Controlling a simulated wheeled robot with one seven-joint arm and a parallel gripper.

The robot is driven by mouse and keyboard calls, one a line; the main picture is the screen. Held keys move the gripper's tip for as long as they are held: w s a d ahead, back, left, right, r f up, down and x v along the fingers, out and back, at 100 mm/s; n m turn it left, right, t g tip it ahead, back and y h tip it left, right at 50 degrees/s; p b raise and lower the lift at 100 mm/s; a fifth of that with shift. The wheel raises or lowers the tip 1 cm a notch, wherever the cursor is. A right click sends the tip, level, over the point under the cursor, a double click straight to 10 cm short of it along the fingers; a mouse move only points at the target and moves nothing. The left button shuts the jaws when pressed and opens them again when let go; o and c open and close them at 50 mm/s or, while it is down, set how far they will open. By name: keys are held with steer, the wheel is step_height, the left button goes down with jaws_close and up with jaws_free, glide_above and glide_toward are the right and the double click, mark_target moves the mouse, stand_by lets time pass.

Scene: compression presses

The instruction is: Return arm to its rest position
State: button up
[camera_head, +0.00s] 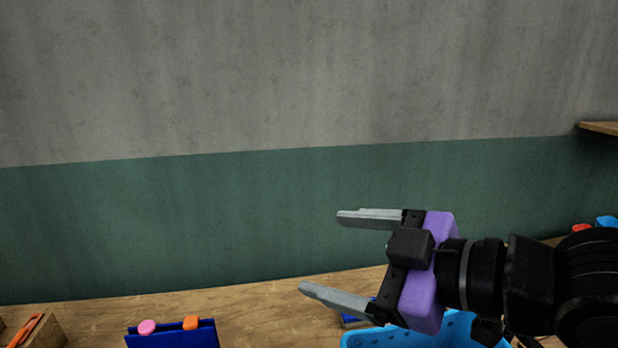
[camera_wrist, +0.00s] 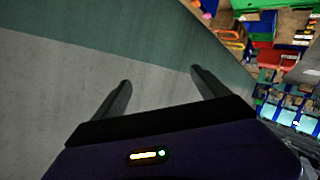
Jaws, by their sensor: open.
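My gripper (camera_head: 328,252) is raised above the wooden bench in the head view, pointing left. Its two grey fingers stand wide apart with nothing between them. In the wrist view the two dark fingers (camera_wrist: 160,82) also stand apart, with only the wall behind them. My black arm comes in from the right edge of the head view, and the purple gripper body hides part of the bench behind it.
The wooden bench (camera_head: 252,308) runs along a grey and green wall (camera_head: 200,215). A dark blue holder (camera_head: 172,338) with pink and orange pieces stands at the front. A light blue perforated bin (camera_head: 385,338) lies below my gripper. A wooden shelf (camera_head: 600,128) juts out at right.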

steer(key=w+d+r+m+t+y+b, duration=0.1)
steer(key=w+d+r+m+t+b, duration=0.1)
steer(key=d+r+m+t, duration=0.45)
steer(key=s+d+f+m+t+h+b, duration=0.2)
steer(key=s+d+f+m+t+h, duration=0.3)
steer(key=d+f+m+t+h, duration=0.55)
steer(key=s+f+n+g+h+b, duration=0.1)
steer(key=s+f+g+b, duration=0.4)
steer(key=s+f, duration=2.5)
step_height(320, 180, down, 4)
steer(key=g, duration=0.6)
steer(key=shift+s+a+r+g+h, duration=0.15)
steer(key=shift+s+a+g+h, duration=0.1)
steer(key=shift+a+g+h, duration=0.1)
steer(key=shift+w, duration=0.1)
steer(key=shift+c, duration=0.5)
